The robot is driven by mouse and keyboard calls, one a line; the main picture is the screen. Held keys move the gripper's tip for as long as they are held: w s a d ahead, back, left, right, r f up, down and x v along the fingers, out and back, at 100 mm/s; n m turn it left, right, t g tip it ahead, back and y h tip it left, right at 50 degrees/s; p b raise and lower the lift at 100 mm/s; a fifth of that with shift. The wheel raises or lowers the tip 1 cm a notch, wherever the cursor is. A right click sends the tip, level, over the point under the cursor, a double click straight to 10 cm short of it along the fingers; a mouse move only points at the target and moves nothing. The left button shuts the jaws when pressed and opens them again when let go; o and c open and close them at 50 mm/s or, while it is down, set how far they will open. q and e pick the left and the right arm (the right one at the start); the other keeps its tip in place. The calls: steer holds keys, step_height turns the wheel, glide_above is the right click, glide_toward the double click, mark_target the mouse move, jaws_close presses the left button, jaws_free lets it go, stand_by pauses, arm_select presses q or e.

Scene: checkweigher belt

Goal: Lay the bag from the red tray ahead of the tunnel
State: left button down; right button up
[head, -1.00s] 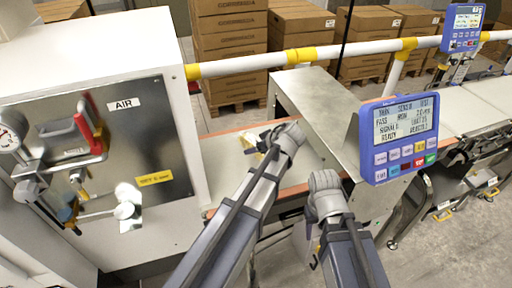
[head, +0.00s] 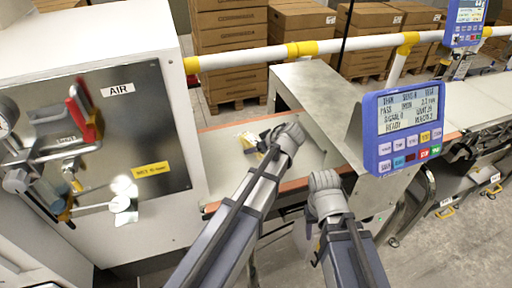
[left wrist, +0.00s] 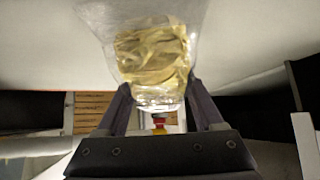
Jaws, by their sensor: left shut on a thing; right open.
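My left gripper (head: 264,143) is shut on a clear bag with yellow contents (head: 246,140). The bag is above or at the pale infeed belt (head: 222,140); I cannot tell whether it touches it. The left wrist view shows the bag (left wrist: 152,55) between the two fingers, standing out beyond them. The metal tunnel (head: 322,84) stands over the belt just right of the left gripper. My right gripper (head: 314,240) is open, low in front of the belt's near side, partly hidden by its own wrist. I do not see the red tray.
A white cabinet with an AIR panel (head: 150,130) stands left of the belt. A blue display (head: 404,125) is in front of the tunnel. A white and yellow rail (head: 250,59) runs behind. Stacked boxes (head: 228,50) stand at the back. Another belt (head: 450,100) continues right.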

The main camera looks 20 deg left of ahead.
arm_select(q)
steer(key=shift+f+b, duration=0.4)
steer(key=shift+f, duration=0.05)
jaws_free()
steer(key=p+v, duration=0.5)
steer(key=v, duration=0.2)
steer(key=shift+w+a+r, duration=0.1)
steer(key=shift+s+d+r+p, duration=0.25)
steer(key=shift+d+p, duration=0.1)
steer(key=shift+f, duration=0.1)
